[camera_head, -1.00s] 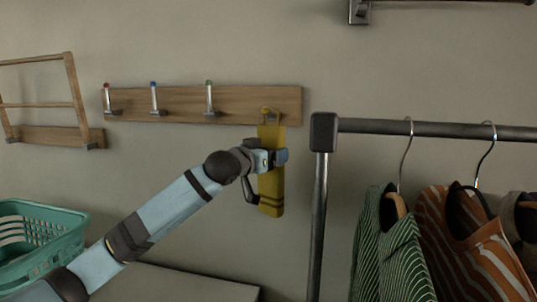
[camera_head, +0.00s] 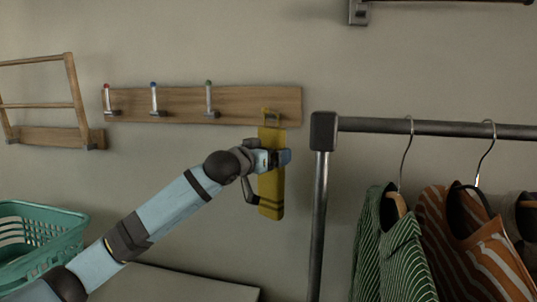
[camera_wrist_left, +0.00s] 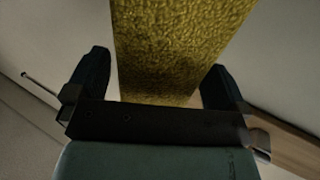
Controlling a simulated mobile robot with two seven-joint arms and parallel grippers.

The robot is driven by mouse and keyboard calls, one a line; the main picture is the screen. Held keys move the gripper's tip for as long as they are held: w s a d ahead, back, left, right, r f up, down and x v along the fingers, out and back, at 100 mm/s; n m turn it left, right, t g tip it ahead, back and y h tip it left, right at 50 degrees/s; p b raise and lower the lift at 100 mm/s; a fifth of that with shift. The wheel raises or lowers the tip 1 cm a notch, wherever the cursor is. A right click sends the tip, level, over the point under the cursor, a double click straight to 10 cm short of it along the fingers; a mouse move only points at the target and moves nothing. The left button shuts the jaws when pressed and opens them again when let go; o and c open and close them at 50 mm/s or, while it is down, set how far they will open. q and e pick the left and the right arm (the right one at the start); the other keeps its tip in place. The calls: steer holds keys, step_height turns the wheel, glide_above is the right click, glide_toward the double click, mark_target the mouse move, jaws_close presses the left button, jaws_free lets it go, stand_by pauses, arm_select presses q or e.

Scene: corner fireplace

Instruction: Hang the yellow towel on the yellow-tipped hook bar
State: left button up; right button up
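Red, blue and green hook tips show; a yellow tip cannot be made out, and I cannot tell whether the loop is around a hook. My left gripper (camera_head: 275,158) is at the towel's upper part and crosses in front of it. In the left wrist view the towel (camera_wrist_left: 175,45) fills the space between the fingers; their contact with it is unclear. My right gripper is not in view.
A metal clothes rack (camera_head: 321,200) with striped shirts stands close on the right. A teal basket (camera_head: 40,240) is at the lower left. A wooden wall rack (camera_head: 75,95) hangs at the left. The wall below the bar is bare.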

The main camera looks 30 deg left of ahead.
arm_select(q)
steer(key=s+a+b, duration=0.2)
steer(key=s, duration=1.1)
steer(key=shift+s+a+b, duration=0.25)
steer(key=shift+s+b, duration=0.1)
steer(key=shift+b, duration=0.05)
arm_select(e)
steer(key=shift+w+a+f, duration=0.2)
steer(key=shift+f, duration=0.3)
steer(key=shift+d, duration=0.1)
